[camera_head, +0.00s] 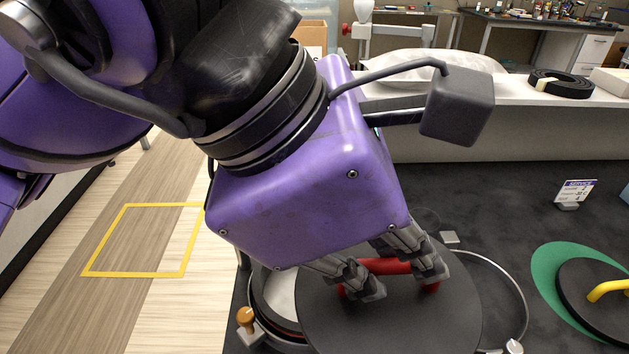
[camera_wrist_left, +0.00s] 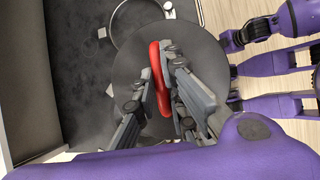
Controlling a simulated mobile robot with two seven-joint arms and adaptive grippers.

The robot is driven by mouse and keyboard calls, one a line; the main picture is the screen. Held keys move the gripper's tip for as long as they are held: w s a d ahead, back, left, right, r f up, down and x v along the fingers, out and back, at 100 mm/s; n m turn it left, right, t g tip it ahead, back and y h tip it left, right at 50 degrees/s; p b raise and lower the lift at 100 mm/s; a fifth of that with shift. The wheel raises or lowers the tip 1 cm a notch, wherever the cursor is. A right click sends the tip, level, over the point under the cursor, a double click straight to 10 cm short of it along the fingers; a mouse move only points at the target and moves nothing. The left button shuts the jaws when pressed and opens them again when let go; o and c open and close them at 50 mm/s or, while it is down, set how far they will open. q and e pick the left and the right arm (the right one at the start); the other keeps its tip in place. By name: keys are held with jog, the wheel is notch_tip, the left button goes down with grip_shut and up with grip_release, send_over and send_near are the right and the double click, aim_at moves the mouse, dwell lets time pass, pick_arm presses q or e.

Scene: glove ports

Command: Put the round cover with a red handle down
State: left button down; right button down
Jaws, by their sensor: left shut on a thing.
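The round cover (camera_head: 400,325) is a dark grey disc with a red handle (camera_head: 385,267) across its top. My left gripper (camera_head: 388,277) is shut on the red handle, with its fingers on either side. In the left wrist view, the cover (camera_wrist_left: 128,62) and its red handle (camera_wrist_left: 157,85) show between the fingers of my left gripper (camera_wrist_left: 166,72). The cover overlaps a round port rim (camera_head: 268,305) at its left. I cannot tell whether it touches the surface below or hangs a little above it. My right gripper is not in view.
A thin metal ring (camera_head: 513,287) curves out beside the cover. An orange knob (camera_head: 245,316) stands at its left. At right, a black cover with a yellow handle (camera_head: 607,290) lies on a green disc (camera_head: 546,270). A small sign (camera_head: 574,192) stands behind. Dark surface between is clear.

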pick_arm(q)
jog(key=w+a+f, duration=0.1)
jog(key=w, duration=0.1)
jog(key=w+a+f, duration=0.1)
jog(key=w+a, duration=0.1)
jog(key=w+a+f, duration=0.1)
jog(key=w, duration=0.2)
jog(key=shift+a+f, duration=0.35)
jog(key=w+a+f, duration=0.2)
jog(key=w+f, duration=0.2)
jog(key=f, duration=0.5)
jog(key=shift+w+a, duration=0.2)
jog(key=shift+f, duration=0.1)
jog(key=c, duration=2.3)
grip_release()
jog(key=shift+f, duration=0.15)
jog(key=o, duration=0.5)
